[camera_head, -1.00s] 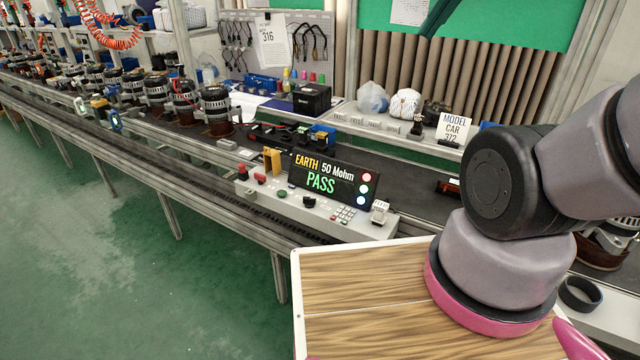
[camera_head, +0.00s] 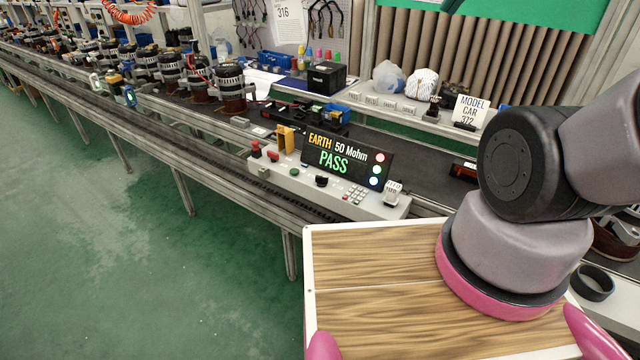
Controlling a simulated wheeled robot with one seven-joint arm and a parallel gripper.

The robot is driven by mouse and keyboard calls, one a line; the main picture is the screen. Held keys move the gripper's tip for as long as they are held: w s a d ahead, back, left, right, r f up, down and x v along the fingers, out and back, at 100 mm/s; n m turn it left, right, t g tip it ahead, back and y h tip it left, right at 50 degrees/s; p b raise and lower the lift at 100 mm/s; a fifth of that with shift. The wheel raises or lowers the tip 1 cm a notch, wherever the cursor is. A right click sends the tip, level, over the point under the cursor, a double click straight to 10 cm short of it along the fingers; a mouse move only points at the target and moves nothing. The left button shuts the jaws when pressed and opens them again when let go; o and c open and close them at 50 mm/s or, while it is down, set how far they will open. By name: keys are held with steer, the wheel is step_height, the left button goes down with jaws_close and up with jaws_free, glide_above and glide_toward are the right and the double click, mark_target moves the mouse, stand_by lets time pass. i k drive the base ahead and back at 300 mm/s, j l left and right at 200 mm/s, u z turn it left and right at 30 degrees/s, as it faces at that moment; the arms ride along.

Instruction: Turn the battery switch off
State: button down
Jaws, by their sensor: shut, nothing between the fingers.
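A grey control console (camera_head: 280,178) stands along the near side of the line. Red knobs (camera_head: 273,155) sit at its left end, beside an upright yellow-orange block (camera_head: 286,138). A green button (camera_head: 294,172), a black knob (camera_head: 321,180) and a small keypad (camera_head: 356,194) sit along its front. I cannot tell which control is the battery switch, or its position. A black display (camera_head: 347,160) on the console reads "EARTH 50 Mohm PASS", with round lamps at its right. My gripper is outside the picture; only my arm links show at the right.
Alternators (camera_head: 229,84) stand in a row on the conveyor at the left. A black box (camera_head: 326,77) and a "MODEL CAR 372" sign (camera_head: 468,112) stand behind the console. A white-edged wooden board (camera_head: 370,265) lies below my arm. Green floor at the lower left is clear.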

mark_target(274, 157)
steer(key=i+j+u, duration=0.1)
steer(key=u, duration=0.25)
steer(key=i+j+u, duration=0.1)
steer(key=u, duration=0.25)
steer(key=i+j+u, duration=0.1)
steer(key=u, duration=0.25)
